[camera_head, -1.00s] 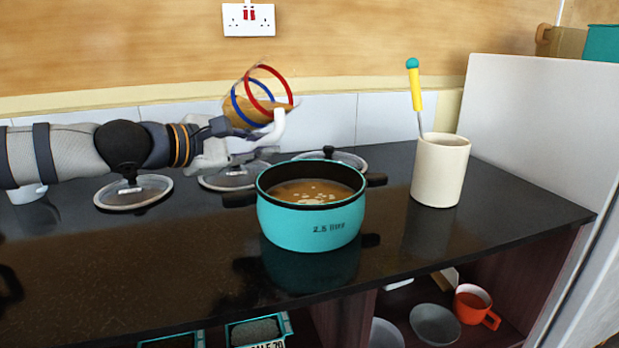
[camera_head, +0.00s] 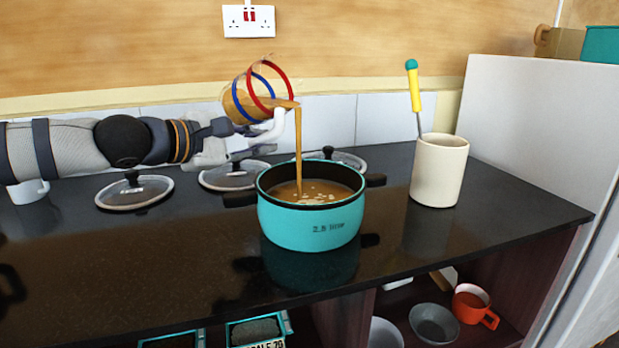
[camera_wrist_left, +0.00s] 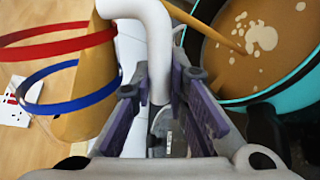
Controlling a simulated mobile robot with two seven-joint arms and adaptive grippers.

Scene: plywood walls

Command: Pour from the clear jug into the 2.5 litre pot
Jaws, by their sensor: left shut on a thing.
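The clear jug (camera_head: 238,103) has a red ring, a blue ring and a white handle (camera_head: 277,128), and holds brown liquid. My left gripper (camera_head: 232,148) is shut on the handle, also seen in the left wrist view (camera_wrist_left: 160,98). The jug is tilted far over to the right, above and left of the turquoise 2.5 litre pot (camera_head: 312,222). A thin brown stream (camera_head: 298,150) runs from its lip down into the pot, landing inside it. The pot holds brown liquid with pale flecks (camera_wrist_left: 262,36). My right gripper is not in view.
Several glass lids (camera_head: 134,192) lie on the black counter (camera_head: 150,265) behind and left of the pot. A cream holder (camera_head: 440,172) with a yellow-handled utensil stands to the right. A white cup (camera_head: 28,192) is at the far left.

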